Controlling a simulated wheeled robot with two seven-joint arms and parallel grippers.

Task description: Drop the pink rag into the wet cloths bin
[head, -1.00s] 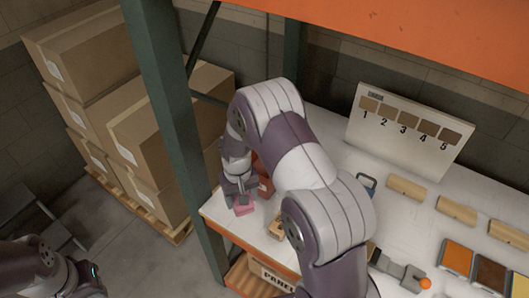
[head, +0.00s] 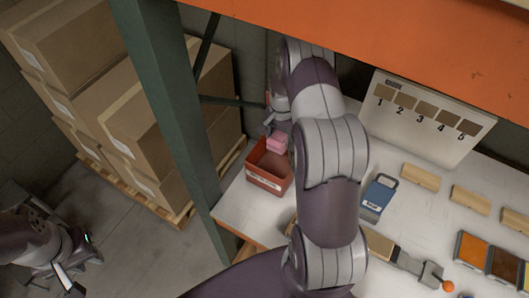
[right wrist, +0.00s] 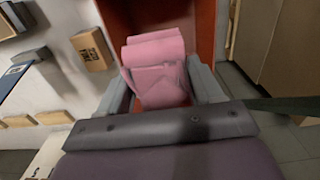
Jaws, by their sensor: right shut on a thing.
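The pink rag (head: 277,143) is a folded block held in my right gripper (head: 272,130). In the right wrist view the rag (right wrist: 157,68) sits between the two grey fingers. The red open-topped bin (head: 267,182) stands on the white bench near its left end; its label is not readable. In the head view the rag overlaps the bin's far rim. In the right wrist view the bin's red wall (right wrist: 205,22) shows behind the rag. I cannot tell how high the rag is above the rim. My left gripper (head: 70,284) is at the lower left, away from the bench.
A green rack post (head: 170,110) stands left of the bin, and an orange beam (head: 400,45) crosses above. A blue-grey boxed item (head: 379,194) and wooden blocks (head: 421,177) lie on the bench to the right. Stacked cartons (head: 130,120) stand on a pallet at left.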

